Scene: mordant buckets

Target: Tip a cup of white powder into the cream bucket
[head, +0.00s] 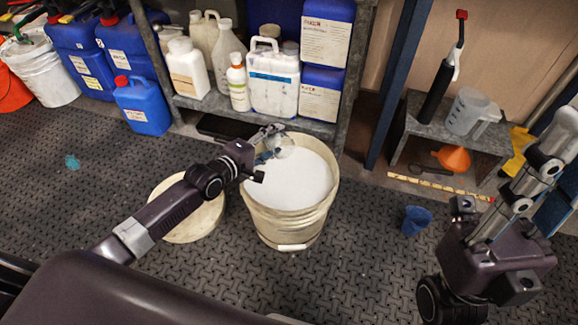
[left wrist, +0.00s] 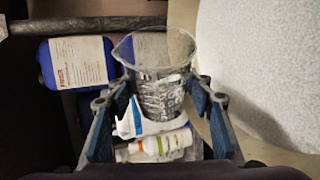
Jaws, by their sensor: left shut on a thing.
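The cream bucket (head: 285,228) stands upright on the floor mat in the middle of the head view. White powder (head: 295,185) fills it to not far below the rim. My left gripper (head: 270,143) is over the far left part of the bucket. It is shut on a clear cup (head: 284,148), which also shows between the blue-padded fingers in the left wrist view (left wrist: 162,78). The cup looks see-through, and I cannot tell whether powder is in it. In the left wrist view the white powder (left wrist: 280,70) lies to the right of the cup.
A round cream lid (head: 188,222) lies left of the bucket. Behind is a metal shelf (head: 215,108) with jugs and bottles. A small blue cup (head: 416,221) is on the floor at right. A low bench (head: 430,125) holds a clear jug (head: 465,112); an orange funnel (head: 453,158) is below.

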